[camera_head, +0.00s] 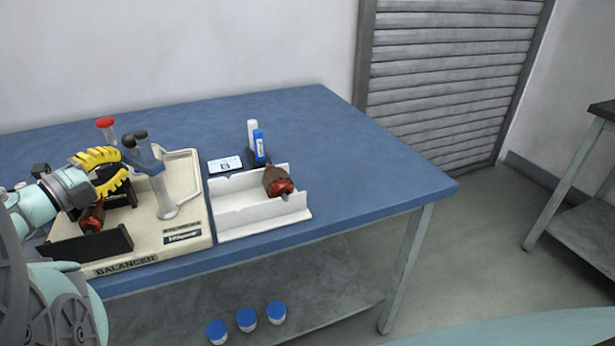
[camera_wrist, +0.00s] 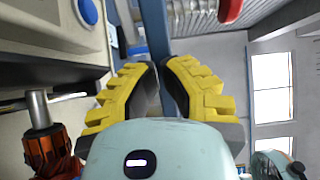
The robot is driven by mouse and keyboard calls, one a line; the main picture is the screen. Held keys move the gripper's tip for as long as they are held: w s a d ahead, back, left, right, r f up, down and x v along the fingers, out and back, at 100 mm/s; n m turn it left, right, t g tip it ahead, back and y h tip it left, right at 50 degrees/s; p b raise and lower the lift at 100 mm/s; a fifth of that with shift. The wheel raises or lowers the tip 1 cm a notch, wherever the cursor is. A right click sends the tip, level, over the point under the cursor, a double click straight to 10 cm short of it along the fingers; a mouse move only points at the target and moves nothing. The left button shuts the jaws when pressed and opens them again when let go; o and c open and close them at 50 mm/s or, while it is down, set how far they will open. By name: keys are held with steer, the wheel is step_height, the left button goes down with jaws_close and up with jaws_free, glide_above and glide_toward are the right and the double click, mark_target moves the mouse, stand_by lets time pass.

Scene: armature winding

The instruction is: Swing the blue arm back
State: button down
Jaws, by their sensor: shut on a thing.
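The blue arm (camera_head: 149,163) sits on top of a grey post (camera_head: 163,195) on the cream balancer (camera_head: 198,215), with dark knobs at its upper end. My gripper (camera_head: 127,169) has yellow padded fingers and reaches in from the left at the blue arm. In the wrist view my gripper (camera_wrist: 161,66) has its fingertips close together, with a blue bar (camera_wrist: 157,35) showing between them. The fingers are shut on the blue arm, though the exact contact is partly hidden. A red-brown armature (camera_head: 92,217) lies in the balancer below my gripper and also shows in the wrist view (camera_wrist: 48,150).
A red knob (camera_head: 105,122) stands behind my gripper. To the right, a white tray (camera_head: 235,222) holds another armature (camera_head: 277,182). Behind it are a blue-and-white bottle (camera_head: 259,145) and a card (camera_head: 225,164). The right of the blue table (camera_head: 380,180) is clear.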

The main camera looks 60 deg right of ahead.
steer(key=shift+w+d+b, duration=0.15)
steer(key=shift+d+b, duration=0.25)
steer(key=shift+d, duration=0.3)
steer(key=shift+w+d+b, duration=0.1)
steer(key=shift+d+b, duration=0.3)
steer(key=shift+d, duration=0.3)
steer(key=d+b, duration=0.1)
steer(key=d+m+g+b, duration=0.1)
steer(key=d, duration=0.1)
steer(key=s+d+g+b, duration=0.1)
steer(key=d, duration=0.1)
steer(key=shift+d, duration=0.2)
steer(key=shift+s+r+m+g, duration=0.15)
steer(key=shift+s+m+g, duration=0.05)
steer(key=shift+m+g, duration=0.1)
